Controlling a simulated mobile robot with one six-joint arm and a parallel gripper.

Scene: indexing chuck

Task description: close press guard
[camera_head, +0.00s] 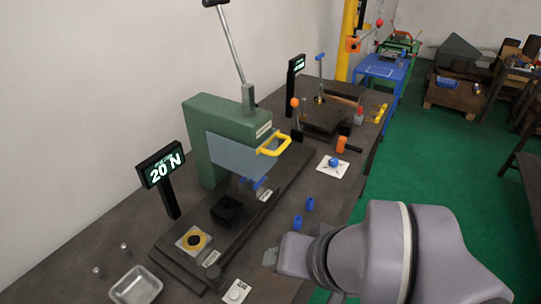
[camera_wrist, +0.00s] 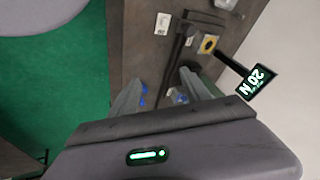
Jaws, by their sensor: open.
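The green press (camera_head: 225,125) stands on a dark base at the back of the bench, its long lever raised. The press guard (camera_head: 238,157) is a translucent blue-grey panel at the upper front of the press, with a yellow handle (camera_head: 273,145). It sits high, and the space below it, above the black block (camera_head: 227,209), is uncovered. My gripper is at the bench's front side, low and apart from the handle. In the wrist view my gripper (camera_wrist: 163,88) has its fingers spread with nothing between them. I cannot make out the guard in that view.
A display reading 20 N (camera_head: 162,168) stands left of the press. A metal tray (camera_head: 136,286) is at front left. Blue pieces (camera_head: 309,204) and a white plate (camera_head: 332,167) lie right of the press. A second station with an orange-knobbed lever stands farther back.

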